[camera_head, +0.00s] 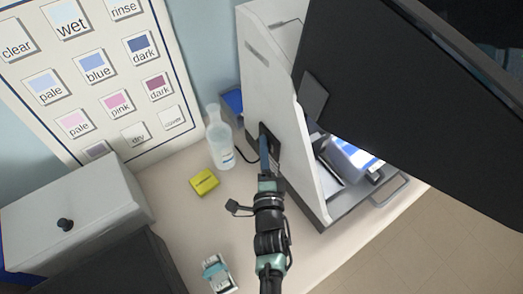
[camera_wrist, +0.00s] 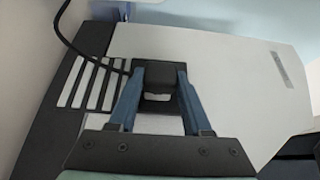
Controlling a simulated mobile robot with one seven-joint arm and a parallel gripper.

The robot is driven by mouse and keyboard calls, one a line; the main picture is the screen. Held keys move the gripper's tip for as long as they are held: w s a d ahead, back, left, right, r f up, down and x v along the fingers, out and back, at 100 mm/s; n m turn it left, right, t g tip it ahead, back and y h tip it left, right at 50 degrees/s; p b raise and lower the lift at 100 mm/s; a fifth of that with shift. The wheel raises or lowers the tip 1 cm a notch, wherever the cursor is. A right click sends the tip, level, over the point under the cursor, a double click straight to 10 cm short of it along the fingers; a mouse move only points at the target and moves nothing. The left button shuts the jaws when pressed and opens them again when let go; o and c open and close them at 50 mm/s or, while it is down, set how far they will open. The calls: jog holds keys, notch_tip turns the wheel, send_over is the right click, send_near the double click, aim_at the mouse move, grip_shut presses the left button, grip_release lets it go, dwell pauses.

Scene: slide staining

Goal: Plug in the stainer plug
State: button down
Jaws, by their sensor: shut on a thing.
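My gripper (camera_wrist: 158,84) is shut on a black plug (camera_wrist: 158,72), with one blue finger on each side of it in the wrist view. In the head view my gripper (camera_head: 264,145) reaches the white side panel of the stainer (camera_head: 262,75), close to a dark patch on it. A thin black cable (camera_wrist: 68,38) runs from the plug's left side and up. The side panel (camera_wrist: 225,80) fills much of the wrist view behind the plug.
A white bottle (camera_head: 219,140) and a yellow block (camera_head: 204,182) stand left of my arm. A small teal-and-white item (camera_head: 217,272) lies nearer. A grey box (camera_head: 75,215) is at the left. A large black panel (camera_head: 420,90) overhangs the right.

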jog(key=shift+c, duration=1.3)
grip_release()
jog(key=shift+d, duration=0.1)
